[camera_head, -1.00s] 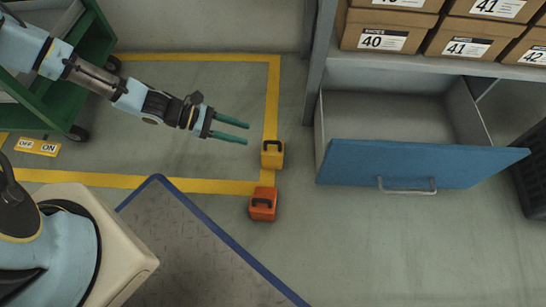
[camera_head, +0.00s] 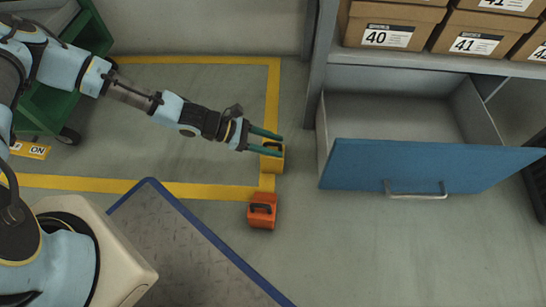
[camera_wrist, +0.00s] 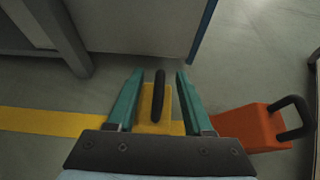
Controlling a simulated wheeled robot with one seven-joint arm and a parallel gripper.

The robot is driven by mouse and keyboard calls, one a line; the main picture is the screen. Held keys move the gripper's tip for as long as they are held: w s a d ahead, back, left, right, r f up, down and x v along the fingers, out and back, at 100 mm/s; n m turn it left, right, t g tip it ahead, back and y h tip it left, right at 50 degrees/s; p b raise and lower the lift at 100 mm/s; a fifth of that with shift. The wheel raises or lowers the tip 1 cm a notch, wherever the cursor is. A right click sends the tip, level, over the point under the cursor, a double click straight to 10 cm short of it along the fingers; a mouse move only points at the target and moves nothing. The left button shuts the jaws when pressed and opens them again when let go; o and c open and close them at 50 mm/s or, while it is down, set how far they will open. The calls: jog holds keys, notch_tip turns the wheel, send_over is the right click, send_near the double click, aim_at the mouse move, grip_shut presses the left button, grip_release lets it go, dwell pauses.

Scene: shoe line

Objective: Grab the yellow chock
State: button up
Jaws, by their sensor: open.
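The yellow chock (camera_head: 277,163) stands on the floor at the corner of the yellow floor lines, and its dark handle points up. In the wrist view the chock (camera_wrist: 147,124) and its handle (camera_wrist: 158,97) lie between my two teal fingers. My gripper (camera_head: 281,144) is open, with one finger on each side of the handle, and a gap shows on both sides. In the head view the fingers cover part of the chock. I cannot tell the height of the fingertips exactly.
An orange chock (camera_head: 262,211) with a dark handle stands close by, right of my fingers in the wrist view (camera_wrist: 250,127). A blue-fronted drawer (camera_head: 430,168) hangs open to the right, under shelved shoe boxes (camera_head: 387,30). A green cart (camera_head: 60,105) stands at left.

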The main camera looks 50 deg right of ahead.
jog(key=shift+c, duration=0.3)
grip_shut()
dwell(1.1)
